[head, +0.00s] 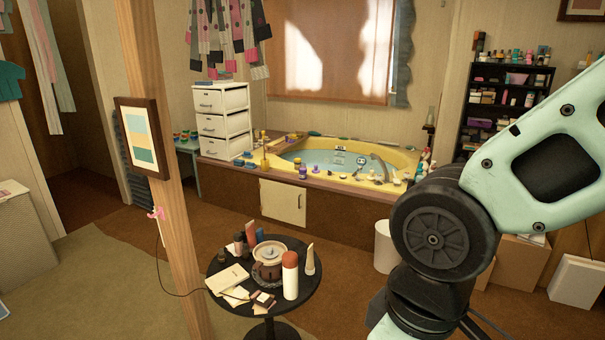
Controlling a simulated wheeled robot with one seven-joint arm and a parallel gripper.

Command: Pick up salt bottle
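A small round black table (312,303) stands at the lower middle, holding several items. On it, a white bottle with a red-brown top (290,276) stands upright near the front right edge. A paler slim bottle (309,260) stands to its right. Dark and reddish bottles (250,234) stand at the table's back left. I cannot read any label, so I cannot tell which bottle is the salt bottle. My arm crosses the right side and runs out of the bottom edge. My gripper is not visible.
A brown pot with a lid (268,268) and a notebook (228,279) share the tabletop. A wooden post (172,215) rises left of the table, with a cable nearby. A yellow-rimmed tub (340,160) and white bin (386,248) stand behind.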

